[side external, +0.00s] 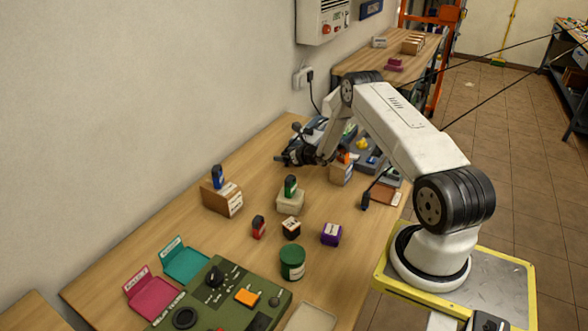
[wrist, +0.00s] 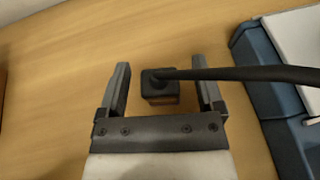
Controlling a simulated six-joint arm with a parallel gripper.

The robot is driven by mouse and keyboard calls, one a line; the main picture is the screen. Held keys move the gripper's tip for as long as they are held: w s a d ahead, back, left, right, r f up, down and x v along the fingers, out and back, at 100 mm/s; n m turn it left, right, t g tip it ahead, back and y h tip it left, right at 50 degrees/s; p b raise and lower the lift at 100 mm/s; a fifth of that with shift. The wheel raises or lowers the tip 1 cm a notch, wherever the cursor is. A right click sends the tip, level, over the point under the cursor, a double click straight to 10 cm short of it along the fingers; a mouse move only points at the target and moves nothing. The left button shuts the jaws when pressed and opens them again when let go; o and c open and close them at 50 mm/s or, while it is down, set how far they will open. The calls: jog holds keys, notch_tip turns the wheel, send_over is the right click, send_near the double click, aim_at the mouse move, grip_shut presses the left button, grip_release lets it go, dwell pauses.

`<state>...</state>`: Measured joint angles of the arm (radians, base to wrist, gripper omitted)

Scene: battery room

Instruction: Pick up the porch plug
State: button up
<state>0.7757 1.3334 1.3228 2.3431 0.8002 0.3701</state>
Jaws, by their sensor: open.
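A black block-shaped plug (wrist: 160,92) with a thick black cable (wrist: 245,74) leading off to the right sits over the wooden tabletop in the wrist view. I cannot read any label on it. My gripper (wrist: 160,65) is open, with one finger on each side of the plug and a visible gap on both sides. In the side external view, my gripper (side external: 292,158) is low over the table near the wall, and the plug there is hard to make out against the dark jaws. Another black plug-like piece (side external: 366,200) stands near the table's right edge.
A blue case with a white top (wrist: 265,85) lies right of my gripper in the wrist view. A wall socket (side external: 302,78) is behind.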

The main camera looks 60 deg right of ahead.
grip_shut()
dwell(0.3)
jog(key=shift+r, duration=0.15)
jog(key=shift+r, duration=0.9)
jog(key=s+a+r, duration=0.7)
jog(key=s+r, duration=0.4)
jog(key=s, duration=0.1)
jog(key=shift+a, duration=0.1)
dwell(0.8)
